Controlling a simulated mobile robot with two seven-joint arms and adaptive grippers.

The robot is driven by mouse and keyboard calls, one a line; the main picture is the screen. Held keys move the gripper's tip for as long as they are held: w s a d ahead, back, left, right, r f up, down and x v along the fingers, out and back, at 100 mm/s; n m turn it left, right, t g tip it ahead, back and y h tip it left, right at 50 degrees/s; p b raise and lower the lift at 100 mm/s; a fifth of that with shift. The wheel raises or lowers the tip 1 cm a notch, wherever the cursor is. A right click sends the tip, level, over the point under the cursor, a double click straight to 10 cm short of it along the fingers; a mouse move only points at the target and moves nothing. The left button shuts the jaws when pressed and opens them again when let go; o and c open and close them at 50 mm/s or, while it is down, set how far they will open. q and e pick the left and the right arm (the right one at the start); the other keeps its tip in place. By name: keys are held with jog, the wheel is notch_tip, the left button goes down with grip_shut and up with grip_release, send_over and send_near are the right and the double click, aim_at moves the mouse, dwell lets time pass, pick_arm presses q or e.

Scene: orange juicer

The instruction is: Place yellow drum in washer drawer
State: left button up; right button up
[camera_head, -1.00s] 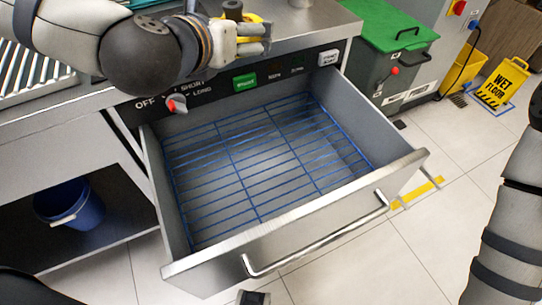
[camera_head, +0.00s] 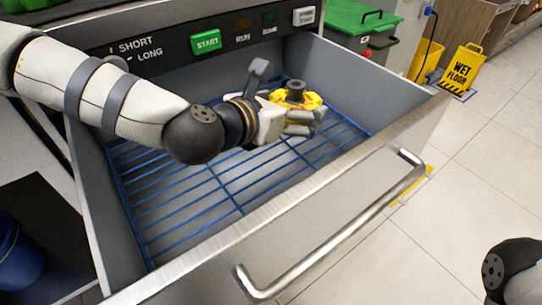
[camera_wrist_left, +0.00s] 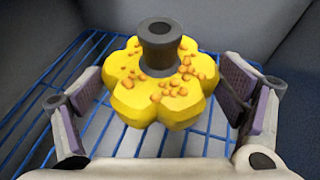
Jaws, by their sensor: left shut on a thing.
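The yellow drum (camera_head: 312,101) is a lobed yellow piece with orange specks and a dark knob on top. It also shows upright in the left wrist view (camera_wrist_left: 150,100). My left gripper (camera_head: 298,122) is shut on it, with one finger on either side. The drum is inside the open washer drawer (camera_head: 300,205), over the blue wire rack (camera_head: 215,190) toward its back right. I cannot tell whether it touches the rack. My right gripper is not in view; only part of my right arm shows at the lower right.
The drawer's grey walls and front panel with its long handle (camera_head: 340,235) surround the rack. The control panel with a green START button (camera_head: 206,41) is behind. A green-lidded bin (camera_head: 362,18) and a yellow wet floor sign (camera_head: 460,70) stand beyond. The rack's front left is clear.

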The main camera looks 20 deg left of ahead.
aim_at(287, 146)
pick_arm(q)
notch_tip(287, 146, down, 7)
jog(key=shift+b, duration=0.75)
jog(key=shift+r, duration=0.1)
jog(key=shift+f, duration=0.2)
jog(key=o, duration=1.4)
